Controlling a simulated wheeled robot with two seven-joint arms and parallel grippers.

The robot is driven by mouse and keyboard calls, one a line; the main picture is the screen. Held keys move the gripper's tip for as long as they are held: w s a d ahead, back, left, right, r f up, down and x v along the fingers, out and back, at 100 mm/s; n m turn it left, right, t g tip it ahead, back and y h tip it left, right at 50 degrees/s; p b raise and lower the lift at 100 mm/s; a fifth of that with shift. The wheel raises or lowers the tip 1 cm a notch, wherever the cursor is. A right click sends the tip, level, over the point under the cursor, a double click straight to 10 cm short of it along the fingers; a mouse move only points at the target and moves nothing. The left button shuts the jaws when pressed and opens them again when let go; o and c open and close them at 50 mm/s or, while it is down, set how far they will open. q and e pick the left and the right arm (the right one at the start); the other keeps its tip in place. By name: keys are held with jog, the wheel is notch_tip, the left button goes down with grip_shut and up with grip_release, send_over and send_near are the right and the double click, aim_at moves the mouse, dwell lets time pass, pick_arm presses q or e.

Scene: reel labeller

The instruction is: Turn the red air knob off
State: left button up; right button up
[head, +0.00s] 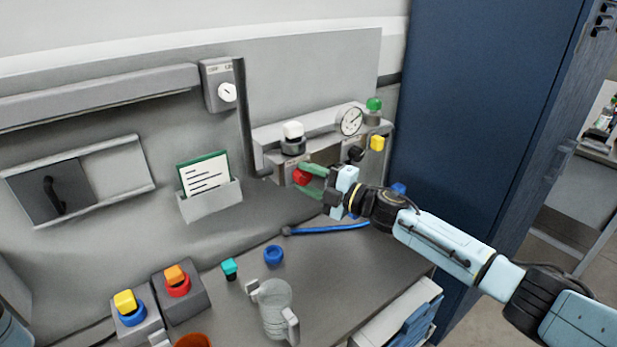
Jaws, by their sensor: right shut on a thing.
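The red air knob (301,177) sits on the front of the grey air unit (268,137) at the back of the bench. My right gripper (308,182) reaches in from the right and is shut on the red knob, with its green fingers around the knob's right side. The fingers and gripper body hide part of the knob and the panel beside it. The knob's exact turn angle cannot be told. My left gripper is not in view.
A pressure gauge (350,121), a green knob (374,104) and a yellow knob (377,143) are close to my right gripper. A dark vertical bar (243,115) stands left of the unit. A blue hose (330,229) and a clear jug (275,308) are on the bench. A blue cabinet (470,100) stands right.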

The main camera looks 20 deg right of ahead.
dwell(0.3)
jog(key=o, duration=1)
jog(key=shift+b+v, duration=1.4)
jog(key=shift+v, duration=5.35)
